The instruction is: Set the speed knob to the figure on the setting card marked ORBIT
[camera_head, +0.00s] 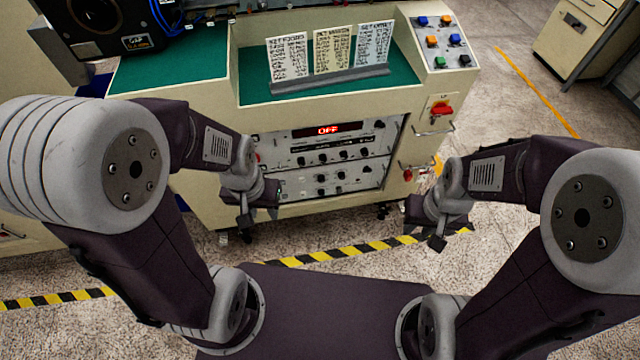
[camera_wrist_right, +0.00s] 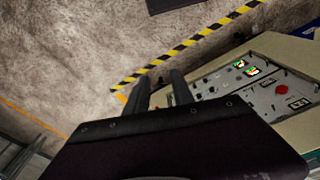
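Three setting cards stand upright in a grey holder on the console's green top: a left white card (camera_head: 288,58), a middle cream card (camera_head: 332,50) and a right white card (camera_head: 374,44). Their print is too small to tell which is marked ORBIT. The front panel (camera_head: 300,179) carries several black knobs; I cannot tell which is the speed knob. A red display (camera_head: 328,129) above them reads OFF. My left gripper (camera_head: 245,228) hangs before the panel's left part; its opening is unclear. My right gripper (camera_head: 436,241) is right of the panel, its fingers apart and empty in the right wrist view (camera_wrist_right: 160,88).
A button box (camera_head: 444,43) and a red switch (camera_head: 441,109) are on the console's right side. Handles stick out below. Yellow-black tape (camera_head: 345,251) crosses the floor before the console. A cabinet (camera_head: 580,35) stands at the far right, with open floor between.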

